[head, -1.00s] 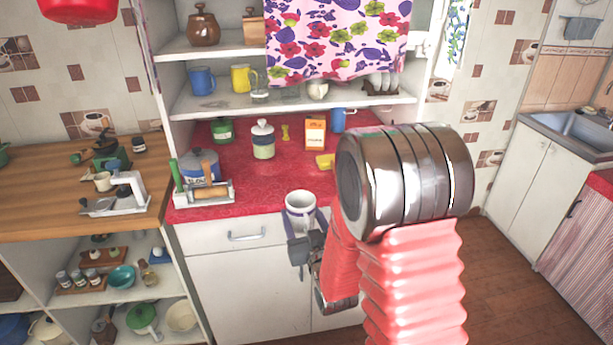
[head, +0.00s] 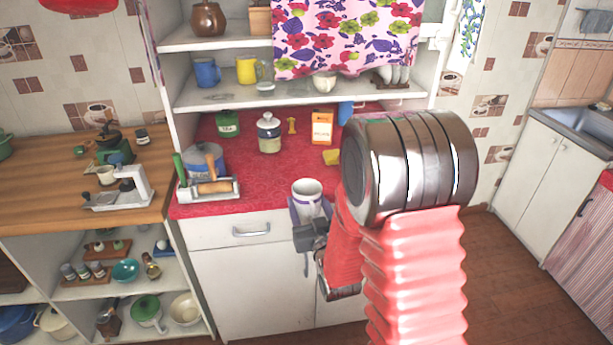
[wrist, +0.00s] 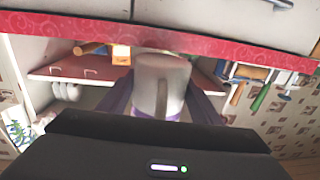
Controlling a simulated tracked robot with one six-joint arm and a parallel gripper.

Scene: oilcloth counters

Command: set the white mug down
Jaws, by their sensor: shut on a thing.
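The white mug (head: 308,188) is upright in my gripper (head: 310,209), at the front edge of the red counter (head: 235,195). My gripper is shut on it, with purple fingers on both sides of the mug. In the wrist view, the mug (wrist: 160,72) fills the space between the fingers (wrist: 160,104), and the red counter edge (wrist: 225,50) runs behind it. The mug's base is hidden by the gripper in the head view, and I cannot tell whether it touches anything.
On the counter, a blue pot (head: 205,158) and a rolling pin (head: 213,187) stand at left. The red front middle looks clear.

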